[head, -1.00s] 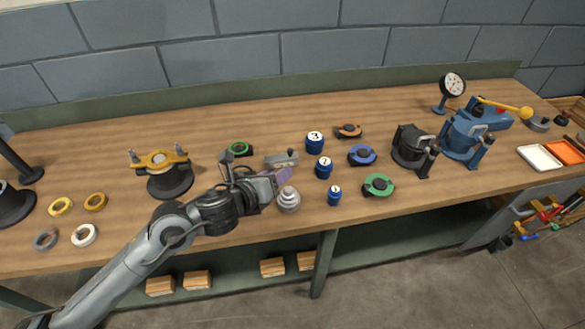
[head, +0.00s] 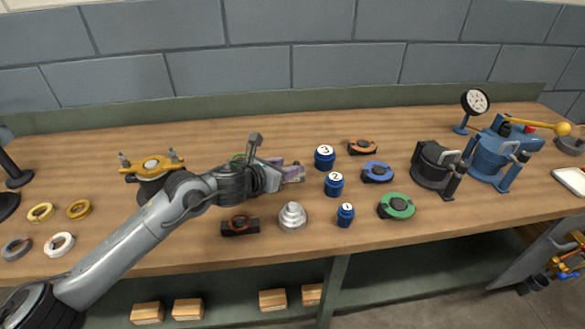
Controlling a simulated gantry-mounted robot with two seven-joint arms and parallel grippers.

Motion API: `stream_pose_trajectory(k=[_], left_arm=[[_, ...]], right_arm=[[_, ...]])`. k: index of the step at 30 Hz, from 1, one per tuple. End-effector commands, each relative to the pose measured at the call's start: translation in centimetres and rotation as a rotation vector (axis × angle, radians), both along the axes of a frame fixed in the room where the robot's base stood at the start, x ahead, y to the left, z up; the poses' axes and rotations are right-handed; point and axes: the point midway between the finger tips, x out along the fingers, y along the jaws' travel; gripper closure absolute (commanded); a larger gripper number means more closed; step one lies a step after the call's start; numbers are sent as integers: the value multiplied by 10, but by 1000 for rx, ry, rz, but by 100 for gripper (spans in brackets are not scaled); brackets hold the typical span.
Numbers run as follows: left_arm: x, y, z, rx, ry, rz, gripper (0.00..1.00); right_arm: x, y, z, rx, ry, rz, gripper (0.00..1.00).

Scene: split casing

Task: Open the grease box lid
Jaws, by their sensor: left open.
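My left gripper (head: 291,173) reaches in from the left over the middle of the bench, with its purplish fingers open and pointing right. A small grey box, likely the grease box (head: 277,161), is at the fingers and mostly hidden by them. I cannot tell whether the fingers touch it or how its lid stands. My right gripper is not in view.
A stepped metal piece (head: 292,216) and a dark block with a reddish ring (head: 240,225) stand in front of the gripper. Blue numbered cans (head: 334,184) stand to the right. A yellow-topped casing (head: 152,172) is behind my forearm. The bench's back strip is clear.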

Motion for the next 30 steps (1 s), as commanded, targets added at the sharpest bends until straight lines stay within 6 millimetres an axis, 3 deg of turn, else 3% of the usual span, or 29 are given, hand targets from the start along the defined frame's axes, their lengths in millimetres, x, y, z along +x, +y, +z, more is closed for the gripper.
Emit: stream_pose_trajectory(k=[10, 23, 30], left_arm=[[26, -20, -14, -1, 1, 2, 55], [30, -23, -16, -1, 1, 0, 55], [30, -23, -16, 0, 0, 1, 89]], right_arm=[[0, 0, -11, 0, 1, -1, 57], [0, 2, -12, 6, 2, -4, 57], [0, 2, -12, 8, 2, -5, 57]])
